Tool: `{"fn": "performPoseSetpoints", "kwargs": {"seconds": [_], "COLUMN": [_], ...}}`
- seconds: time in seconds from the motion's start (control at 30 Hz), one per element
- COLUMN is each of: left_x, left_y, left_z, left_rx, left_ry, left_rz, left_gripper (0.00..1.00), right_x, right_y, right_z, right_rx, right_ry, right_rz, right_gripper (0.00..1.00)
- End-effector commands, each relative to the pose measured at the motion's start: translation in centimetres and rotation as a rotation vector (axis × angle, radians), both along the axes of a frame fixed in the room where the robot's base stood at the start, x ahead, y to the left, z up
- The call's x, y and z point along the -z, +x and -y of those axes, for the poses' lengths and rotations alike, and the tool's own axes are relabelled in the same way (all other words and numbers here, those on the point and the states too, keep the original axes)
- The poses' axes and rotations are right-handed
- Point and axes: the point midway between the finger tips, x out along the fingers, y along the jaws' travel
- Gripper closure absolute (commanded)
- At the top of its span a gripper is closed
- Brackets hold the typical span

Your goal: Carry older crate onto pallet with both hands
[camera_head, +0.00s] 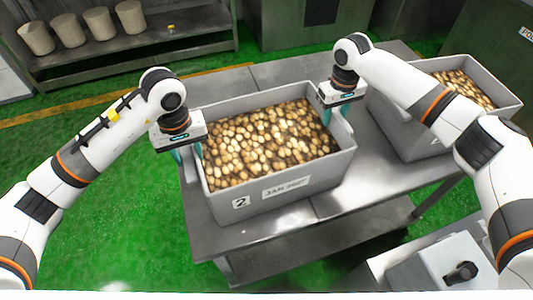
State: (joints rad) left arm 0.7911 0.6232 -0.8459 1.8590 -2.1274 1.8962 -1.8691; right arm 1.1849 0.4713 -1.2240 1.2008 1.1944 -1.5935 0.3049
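A grey crate (292,190) full of pale brown potato-like lumps stands on a metal table (215,230). Its front carries a label with a "2" and a date label that I cannot read surely. My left gripper (187,154) is at the crate's left wall, teal fingers pointing down at the rim. My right gripper (327,114) is at the right wall, with a teal finger by the rim. Whether either is closed on the wall is unclear. A second filled grey crate (405,133) stands to the right, partly hidden by my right arm. No pallet is clearly visible.
A shelf (140,45) with several beige cylindrical containers (100,24) stands at the back left. A grey box with a black knob (460,272) is at the lower right. Green floor (110,220) is open to the left of the table.

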Motion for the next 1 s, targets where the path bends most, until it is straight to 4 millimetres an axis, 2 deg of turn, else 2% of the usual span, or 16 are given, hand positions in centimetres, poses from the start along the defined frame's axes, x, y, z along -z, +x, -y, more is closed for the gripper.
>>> {"fn": "performPoseSetpoints", "kwargs": {"seconds": [0.03,0.2,0.23,0.57,1.0], "left_x": [0.0,0.0,0.0,0.0,-1.9], "left_y": [0.0,0.0,0.0,0.0,0.1], "left_z": [0.0,0.0,0.0,0.0,0.0], "left_rx": [0.0,0.0,0.0,0.0,0.0], "left_ry": [0.0,0.0,0.0,0.0,-0.002], "left_rz": [0.0,0.0,0.0,0.0,0.005], "left_gripper": [0.7,0.98,1.0,1.0,1.0], "right_x": [0.0,0.0,0.0,-0.1,-2.1], "right_y": [0.0,0.0,0.0,0.0,0.2], "right_z": [0.0,0.0,0.0,0.1,0.0], "right_rx": [0.0,0.0,0.0,0.001,0.002], "right_ry": [-0.001,-0.001,-0.001,-0.001,0.003], "right_rz": [0.0,0.0,0.0,0.001,0.007], "right_gripper": [0.7,0.98,1.0,1.0,1.0]}}
